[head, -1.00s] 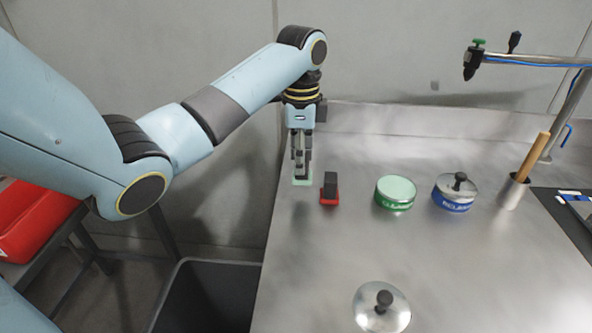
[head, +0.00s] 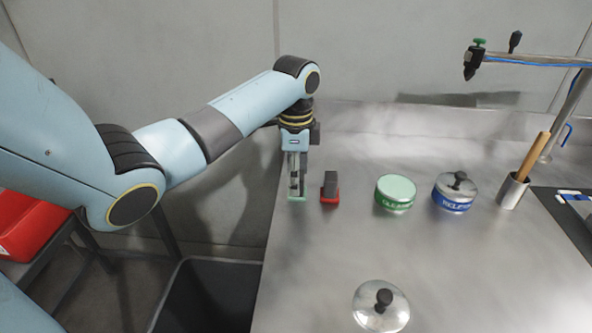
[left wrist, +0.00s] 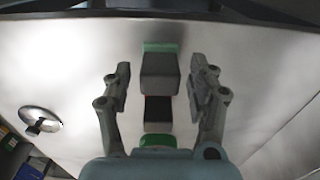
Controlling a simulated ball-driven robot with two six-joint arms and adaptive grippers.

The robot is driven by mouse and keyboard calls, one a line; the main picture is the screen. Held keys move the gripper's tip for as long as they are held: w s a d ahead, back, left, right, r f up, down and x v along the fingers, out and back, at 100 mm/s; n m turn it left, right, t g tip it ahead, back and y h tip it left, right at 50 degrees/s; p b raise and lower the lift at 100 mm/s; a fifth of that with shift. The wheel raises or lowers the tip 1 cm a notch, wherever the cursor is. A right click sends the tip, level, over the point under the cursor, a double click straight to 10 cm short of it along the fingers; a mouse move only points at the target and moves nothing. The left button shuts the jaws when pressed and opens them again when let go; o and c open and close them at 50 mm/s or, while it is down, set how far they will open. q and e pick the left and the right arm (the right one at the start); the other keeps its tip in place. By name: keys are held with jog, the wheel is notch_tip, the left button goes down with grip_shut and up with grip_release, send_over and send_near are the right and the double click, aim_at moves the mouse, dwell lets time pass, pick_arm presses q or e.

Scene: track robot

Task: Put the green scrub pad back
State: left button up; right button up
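The green scrub pad (head: 297,199) has a green base and a grey block handle. It stands on the metal bench near its left edge, left of a red pad. In the left wrist view its grey handle (left wrist: 160,70) lies between my fingers, with the green base behind it. My left gripper (head: 296,186) points straight down over the pad. In the left wrist view the two fingers (left wrist: 162,88) stand apart, with a gap to the handle on each side. My right gripper is not in view.
The red pad (head: 330,190) with a dark handle stands close by on the right. A green tin (head: 396,195), a lidded blue tin (head: 455,195) and a holder (head: 513,190) with a wooden handle follow. A loose lid (head: 381,306) lies in front. A dark bin (head: 205,295) is below left.

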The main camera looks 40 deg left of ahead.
pick_arm(q)
jog(key=shift+r, duration=0.1)
notch_tip(320, 180, up, 12)
jog(key=p, duration=0.1)
dwell(0.4)
dwell(0.5)
